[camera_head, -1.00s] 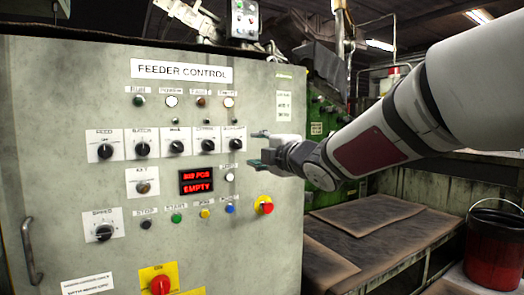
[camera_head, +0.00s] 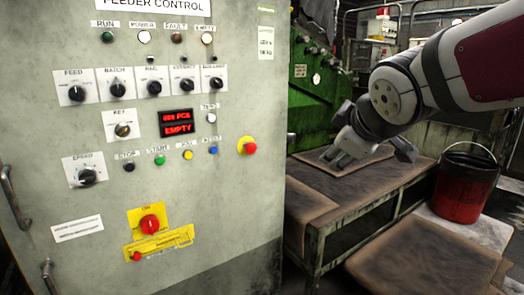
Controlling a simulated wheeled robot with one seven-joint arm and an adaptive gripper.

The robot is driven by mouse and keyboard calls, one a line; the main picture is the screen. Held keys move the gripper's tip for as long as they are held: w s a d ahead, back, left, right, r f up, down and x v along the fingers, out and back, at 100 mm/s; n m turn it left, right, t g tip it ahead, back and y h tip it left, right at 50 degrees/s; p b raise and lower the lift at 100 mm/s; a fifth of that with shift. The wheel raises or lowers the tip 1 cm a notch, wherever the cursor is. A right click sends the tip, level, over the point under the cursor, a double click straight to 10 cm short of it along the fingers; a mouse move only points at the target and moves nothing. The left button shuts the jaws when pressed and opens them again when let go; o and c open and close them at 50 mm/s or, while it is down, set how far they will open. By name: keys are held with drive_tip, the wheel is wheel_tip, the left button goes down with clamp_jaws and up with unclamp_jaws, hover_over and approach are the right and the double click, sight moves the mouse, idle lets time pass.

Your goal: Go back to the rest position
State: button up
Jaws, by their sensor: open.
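My gripper (camera_head: 343,158) is at the right of the head view, in front of the green machine and over the brown-topped bench. It points down and to the left, with its fingers apart and nothing seen between them. My arm reaches in from the upper right. The grey feeder control cabinet (camera_head: 240,215) fills the left half, and my gripper is to the right of it, apart from its panel. The cabinet's red display (camera_head: 177,123) has a lower line that reads EMPTY.
The bench (camera_head: 375,182) stands right of the cabinet, with a flat brown sheet on top. A red and black bucket (camera_head: 466,183) stands to its right. A lower brown surface (camera_head: 430,262) is at the front right. The green machine (camera_head: 318,85) stands behind.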

drive_tip(key=s+d+f+m+g, duration=0.1)
drive_tip(key=s+f+m+g, duration=0.35)
drive_tip(key=s, duration=0.75)
drive_tip(key=s+d+f+m+g+p, duration=0.1)
drive_tip(key=s+f+m+g, duration=0.3)
drive_tip(key=s, duration=0.8)
drive_tip(key=s+d+f+m+g, duration=0.1)
drive_tip(key=s+f+m+g, duration=0.3)
drive_tip(key=s, duration=0.8)
wheel_tip(320, 180, up, 29)
drive_tip(key=d+n+t+p, duration=0.1)
drive_tip(key=t+p, duration=0.4)
drive_tip(key=p, duration=2.3)
drive_tip(key=shift+n+t, duration=0.35)
drive_tip(key=shift+w, duration=0.1)
drive_tip(key=shift+c, duration=0.2)
